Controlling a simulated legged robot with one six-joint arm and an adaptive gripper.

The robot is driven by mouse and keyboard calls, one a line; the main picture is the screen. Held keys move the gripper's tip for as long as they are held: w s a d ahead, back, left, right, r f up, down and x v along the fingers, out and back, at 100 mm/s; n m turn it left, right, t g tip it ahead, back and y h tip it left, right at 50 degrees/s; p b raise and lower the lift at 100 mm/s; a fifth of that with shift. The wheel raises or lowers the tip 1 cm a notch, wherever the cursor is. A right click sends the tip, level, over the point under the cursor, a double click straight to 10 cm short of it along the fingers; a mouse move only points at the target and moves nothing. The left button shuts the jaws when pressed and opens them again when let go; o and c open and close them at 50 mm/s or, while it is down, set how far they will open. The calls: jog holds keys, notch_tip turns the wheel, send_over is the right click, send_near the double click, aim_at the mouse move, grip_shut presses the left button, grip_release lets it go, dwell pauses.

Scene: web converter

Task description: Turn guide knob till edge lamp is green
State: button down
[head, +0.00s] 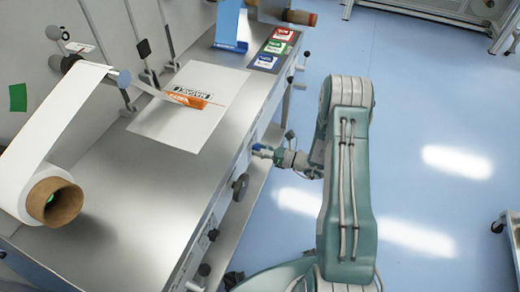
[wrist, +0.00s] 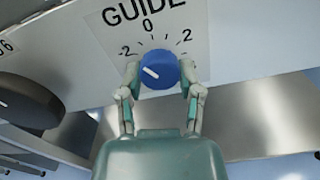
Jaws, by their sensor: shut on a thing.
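The blue guide knob (wrist: 160,68) sits under a white label (wrist: 205,22) reading GUIDE, with marks -2, 0 and 2. A short white mark on the knob's face lies left of its centre, on the -2 side. My gripper (wrist: 160,75) is shut on the knob, one finger on each side. In the head view the blue knob (head: 260,149) shows at the machine's front side, with my gripper (head: 268,152) on it. I cannot make out a lit edge lamp for certain; a flat green square (head: 17,97) is on the upright panel.
A white web runs from a roll (head: 30,200) over rollers to a printed sheet (head: 190,105) on the steel table (head: 120,240). A dark handwheel (head: 240,187) is close to the knob, and it also shows in the wrist view (wrist: 28,100). Open blue floor lies to the right.

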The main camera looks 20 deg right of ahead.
jog(key=shift+w, duration=0.1)
jog(key=shift+c, duration=1.3)
grip_release()
jog(key=v, duration=1.2)
jog(key=shift+f, duration=0.1)
